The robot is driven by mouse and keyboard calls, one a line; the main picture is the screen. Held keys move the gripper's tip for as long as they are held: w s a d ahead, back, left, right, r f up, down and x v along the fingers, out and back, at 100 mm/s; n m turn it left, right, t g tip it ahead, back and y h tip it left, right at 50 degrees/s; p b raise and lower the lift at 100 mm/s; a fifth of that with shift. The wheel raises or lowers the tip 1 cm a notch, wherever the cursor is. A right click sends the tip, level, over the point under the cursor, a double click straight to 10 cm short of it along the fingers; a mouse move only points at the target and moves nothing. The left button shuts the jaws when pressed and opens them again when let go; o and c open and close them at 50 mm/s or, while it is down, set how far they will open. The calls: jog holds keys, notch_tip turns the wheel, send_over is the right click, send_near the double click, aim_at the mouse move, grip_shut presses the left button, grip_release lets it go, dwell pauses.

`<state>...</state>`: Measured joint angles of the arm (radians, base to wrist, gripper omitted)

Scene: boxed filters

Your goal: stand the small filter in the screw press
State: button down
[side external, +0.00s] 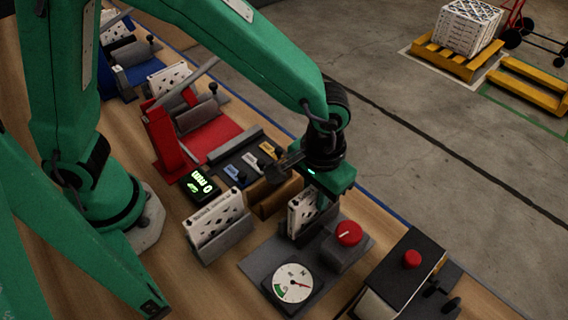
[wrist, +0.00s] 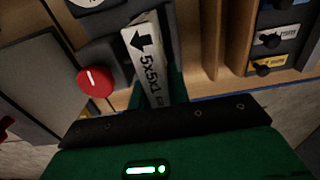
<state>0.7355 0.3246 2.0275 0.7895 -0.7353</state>
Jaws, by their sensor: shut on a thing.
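My gripper (side external: 318,196) is shut on a small white filter (side external: 301,212), low over the grey gauge station (side external: 258,258). In the wrist view the filter (wrist: 147,62) shows a black arrow and "5x5x1" on its edge. It stands roughly upright at the station's dark grey blocks; I cannot tell whether its lower edge rests there. Two clamp-like stations stand farther back, a red one (side external: 213,141) with a long grey lever and a blue one (side external: 146,72) with a black knob. Each has a white filter at it. I cannot tell for certain which is the screw press.
Another white filter (side external: 215,213) stands in a grey holder left of my gripper. A red knob (side external: 349,233) and a round dial (side external: 293,283) are on the gauge station. A black box with a red button (side external: 411,259) stands right.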

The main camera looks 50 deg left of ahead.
jog(key=shift+f, duration=1)
dwell(0.3)
jog(key=c, duration=1.3)
grip_release()
jog(key=shift+o, duration=0.2)
jog(key=shift+r, duration=0.1)
